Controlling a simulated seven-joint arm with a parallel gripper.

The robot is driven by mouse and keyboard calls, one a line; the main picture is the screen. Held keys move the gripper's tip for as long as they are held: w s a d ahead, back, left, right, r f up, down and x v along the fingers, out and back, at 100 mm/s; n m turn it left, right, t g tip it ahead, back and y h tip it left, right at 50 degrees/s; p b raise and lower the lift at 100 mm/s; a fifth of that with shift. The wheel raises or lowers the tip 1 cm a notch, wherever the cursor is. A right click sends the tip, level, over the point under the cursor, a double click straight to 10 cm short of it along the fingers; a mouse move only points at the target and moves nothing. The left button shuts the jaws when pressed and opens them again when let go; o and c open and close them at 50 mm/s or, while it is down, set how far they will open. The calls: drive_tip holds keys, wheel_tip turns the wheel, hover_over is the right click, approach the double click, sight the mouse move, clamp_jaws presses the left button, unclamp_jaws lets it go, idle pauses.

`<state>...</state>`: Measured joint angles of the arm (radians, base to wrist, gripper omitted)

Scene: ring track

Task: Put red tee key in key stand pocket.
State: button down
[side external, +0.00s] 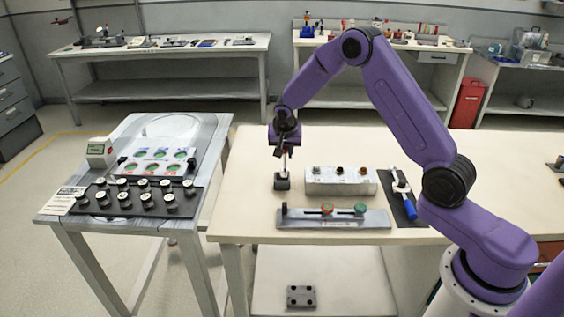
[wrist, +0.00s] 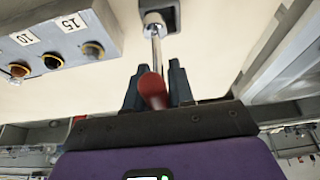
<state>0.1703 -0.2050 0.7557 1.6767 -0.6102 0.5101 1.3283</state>
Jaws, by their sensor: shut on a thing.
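My gripper (side external: 285,149) is shut on the red tee key, pointing down above the left part of the bench. In the wrist view, the key's red handle (wrist: 152,91) sits between the two dark fingers of the gripper (wrist: 158,88). Its silver shaft (wrist: 156,48) runs from the handle to the dark key stand (wrist: 172,14). In the side view, the shaft (side external: 285,164) is about upright over the small black key stand (side external: 283,182). The shaft's lower end meets the stand's top; I cannot tell how deep it sits in the pocket.
A grey block (side external: 341,182) with several knobs stands right of the stand. A metal plate (side external: 345,222) with red and green knobs lies in front. A blue-handled clamp (side external: 408,203) lies farther right. A side table (side external: 140,215) with several dark round pieces is at left.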

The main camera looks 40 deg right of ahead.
drive_tip(key=shift+a+x, duration=0.2)
drive_tip(key=shift+x, duration=0.6)
drive_tip(key=shift+a+x, duration=0.15)
drive_tip(key=shift+x, duration=0.65)
drive_tip(key=shift+a+x, duration=0.2)
drive_tip(key=shift+x, duration=0.6)
drive_tip(key=shift+w+f, duration=0.15)
drive_tip(key=shift+f, duration=0.1)
drive_tip(key=c, duration=1)
unclamp_jaws()
drive_tip(key=shift+f, duration=0.1)
drive_tip(key=shift+v, duration=6.25)
